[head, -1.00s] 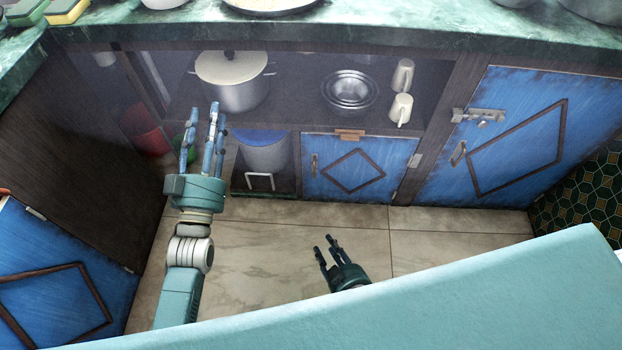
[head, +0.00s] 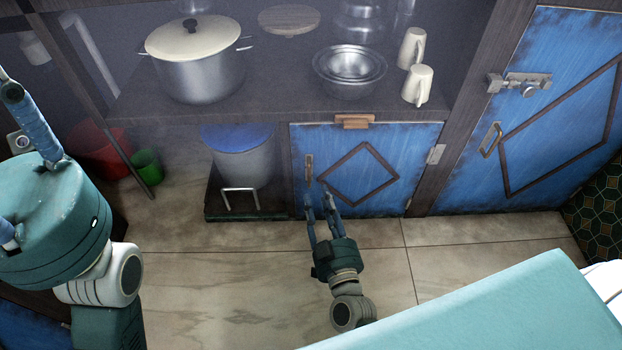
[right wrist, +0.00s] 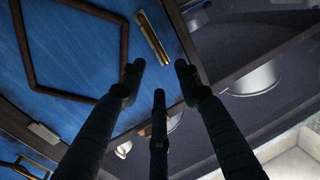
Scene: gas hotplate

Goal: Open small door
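The small door (head: 405,150) is blue with a dark diamond moulding and looks shut in the low cabinet. Its upright brass handle (head: 309,168) is on the door's left side. A wooden turn-piece (head: 352,121) sits at its top edge. My right gripper (head: 318,204) is open and empty, just below the handle, with fingers pointing at the door. In the right wrist view the handle (right wrist: 154,38) lies just beyond the spread fingertips (right wrist: 158,75), apart from them, on the blue door (right wrist: 85,45). My left gripper (head: 35,130), partly cut off at the left edge, is open and empty.
A bin with a blue lid (head: 243,160) stands left of the small door. A larger blue door (head: 545,110) with a bolt is at the right. Pot (head: 198,75), bowls (head: 349,70) and mugs (head: 417,85) stand on the shelf above. The tiled floor in front is clear.

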